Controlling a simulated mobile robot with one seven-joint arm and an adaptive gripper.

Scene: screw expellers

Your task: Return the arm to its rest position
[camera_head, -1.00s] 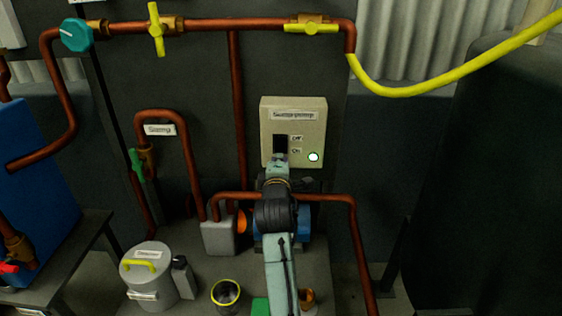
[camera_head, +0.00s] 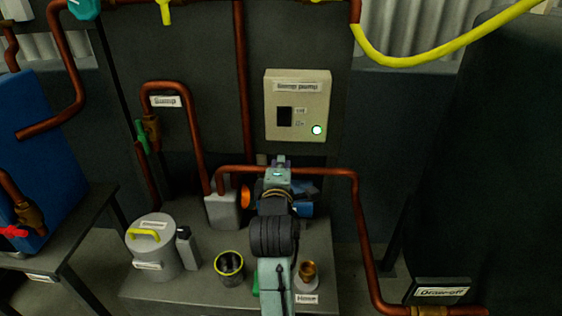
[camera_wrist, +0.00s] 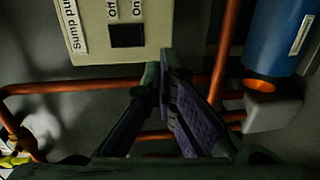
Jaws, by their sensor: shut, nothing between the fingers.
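My gripper (camera_head: 279,162) is in the middle of the head view, at the end of my arm, below the sump pump switch box (camera_head: 298,105). In the wrist view my gripper (camera_wrist: 159,72) shows its fingers closed together at the tips, with nothing held. The switch box (camera_wrist: 120,28) shows there just beyond the fingertips, at the top. The box is cream with a dark switch and a lit green lamp. The gripper appears apart from the box. My arm hides part of the blue pump (camera_head: 300,205) behind it.
A copper pipe (camera_head: 335,173) runs close behind my gripper. A grey canister (camera_head: 222,209), a lidded grey pot (camera_head: 153,250), a yellow-rimmed cup (camera_head: 230,268) and a brass fitting (camera_head: 308,271) stand on the bench around my arm.

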